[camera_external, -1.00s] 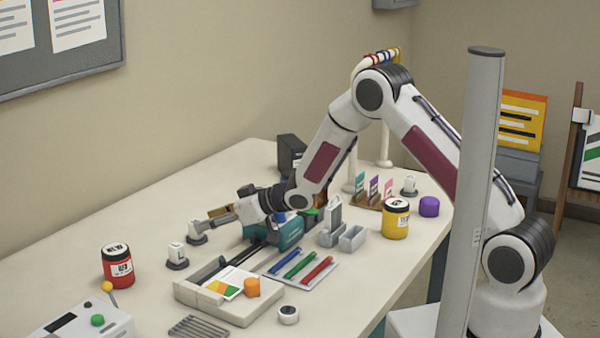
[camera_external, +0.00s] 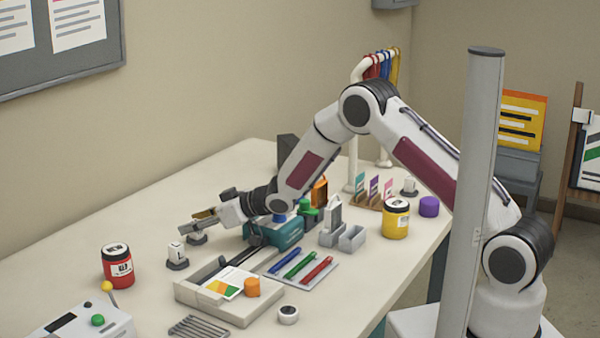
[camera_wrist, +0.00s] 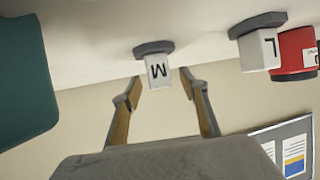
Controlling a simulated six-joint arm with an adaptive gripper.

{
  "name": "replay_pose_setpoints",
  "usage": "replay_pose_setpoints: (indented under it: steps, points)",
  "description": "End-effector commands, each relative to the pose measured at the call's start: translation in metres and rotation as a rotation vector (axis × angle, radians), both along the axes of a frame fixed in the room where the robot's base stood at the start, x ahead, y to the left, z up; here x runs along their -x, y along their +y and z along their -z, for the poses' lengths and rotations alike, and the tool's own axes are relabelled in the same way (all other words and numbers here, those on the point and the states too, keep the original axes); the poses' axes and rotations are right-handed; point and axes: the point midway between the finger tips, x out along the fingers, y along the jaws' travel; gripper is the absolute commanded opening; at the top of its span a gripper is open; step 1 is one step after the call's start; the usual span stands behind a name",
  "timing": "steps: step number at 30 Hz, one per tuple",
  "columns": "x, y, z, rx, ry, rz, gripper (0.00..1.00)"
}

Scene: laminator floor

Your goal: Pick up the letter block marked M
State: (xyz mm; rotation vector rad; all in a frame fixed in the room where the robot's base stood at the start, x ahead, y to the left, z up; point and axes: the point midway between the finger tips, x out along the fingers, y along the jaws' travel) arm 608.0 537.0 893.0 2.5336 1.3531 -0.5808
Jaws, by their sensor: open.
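The white block marked M (camera_wrist: 158,71) sits on a dark grey base (camera_wrist: 153,47) in the wrist view, which looks upside down. My gripper (camera_wrist: 160,87) is open, with one finger on each side of the block's near end in that view. I cannot tell whether the fingers touch it. In the external view my gripper (camera_external: 193,223) covers most of the block, and its dark base (camera_external: 197,240) shows just below the fingers. The white block marked L (camera_external: 177,251) stands on its own base to the left and nearer the camera; it also shows in the wrist view (camera_wrist: 259,51).
A red jar (camera_external: 117,266) stands left of the L block. The teal machine (camera_external: 287,232) is close on the right of my gripper; its side shows in the wrist view (camera_wrist: 22,85).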

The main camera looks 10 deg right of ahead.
Motion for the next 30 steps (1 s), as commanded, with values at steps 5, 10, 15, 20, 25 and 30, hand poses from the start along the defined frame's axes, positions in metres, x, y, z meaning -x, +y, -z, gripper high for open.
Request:
replay_pose_setpoints:
  steps: [5, 10, 15, 20, 25, 30]
  points:
    - [0.000, 0.000, 0.000, 0.000, 0.000, 0.000, 0.43]
    - [0.000, 0.000, 0.000, 0.000, 0.000, 0.000, 0.12]
    - [0.000, 0.000, 0.000, 0.000, 0.000, 0.000, 0.00]
    - [0.000, 0.000, -0.002, -0.002, -0.002, 0.000, 0.00]
    - [0.000, 0.000, -0.003, -0.002, -0.002, 0.000, 0.00]
    - [0.000, 0.001, -0.012, -0.003, -0.004, -0.002, 0.00]
